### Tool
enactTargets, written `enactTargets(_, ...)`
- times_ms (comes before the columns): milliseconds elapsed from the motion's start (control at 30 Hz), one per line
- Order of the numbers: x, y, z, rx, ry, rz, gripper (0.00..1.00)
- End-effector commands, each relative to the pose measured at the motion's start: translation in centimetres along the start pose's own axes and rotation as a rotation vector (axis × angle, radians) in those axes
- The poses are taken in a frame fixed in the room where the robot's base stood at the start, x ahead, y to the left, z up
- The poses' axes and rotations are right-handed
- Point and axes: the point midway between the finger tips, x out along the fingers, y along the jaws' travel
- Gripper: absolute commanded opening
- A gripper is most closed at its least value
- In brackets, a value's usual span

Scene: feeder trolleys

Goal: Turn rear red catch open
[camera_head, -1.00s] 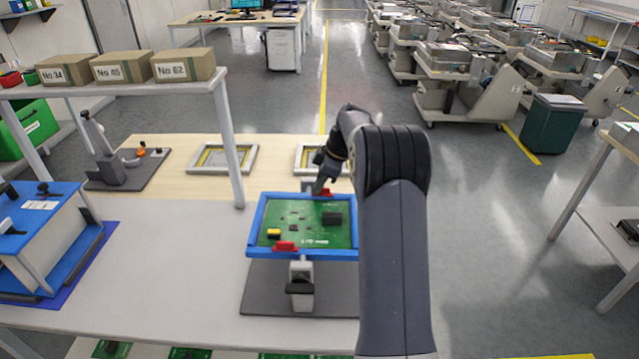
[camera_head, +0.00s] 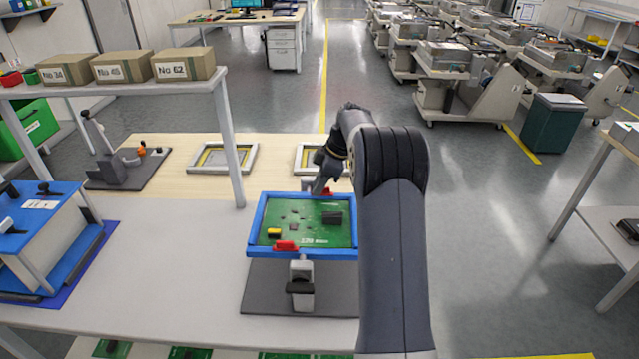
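A green circuit board (camera_head: 300,222) sits in a blue frame (camera_head: 255,225) on a stand on the table. The front red catch (camera_head: 286,246) is on the frame's near edge. The rear red catch (camera_head: 328,192) is on the far edge and partly hidden by my gripper. My gripper (camera_head: 318,188) points down at the frame's far edge, at the rear catch. Its fingertips are small and partly hidden, so I cannot tell whether they are open or whether they touch the catch.
My arm covers the right side of the frame. A shelf with cardboard boxes (camera_head: 184,65) stands at the left, its post (camera_head: 229,150) left of the frame. Two grey trays (camera_head: 222,158) lie behind. A blue fixture (camera_head: 40,230) stands at the left.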

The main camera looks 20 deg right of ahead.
Motion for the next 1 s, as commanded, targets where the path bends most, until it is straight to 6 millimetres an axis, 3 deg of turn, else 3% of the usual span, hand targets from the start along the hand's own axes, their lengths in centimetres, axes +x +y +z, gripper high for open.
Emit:
enactTargets(367,-0.5,0.0,0.0,0.001,0.0,0.002,0.3)
enactTargets(800,-8.5,0.0,0.1,0.001,0.0,0.003,0.3)
enactTargets(1000,-10.5,0.0,0.0,0.001,0.0,0.001,0.3)
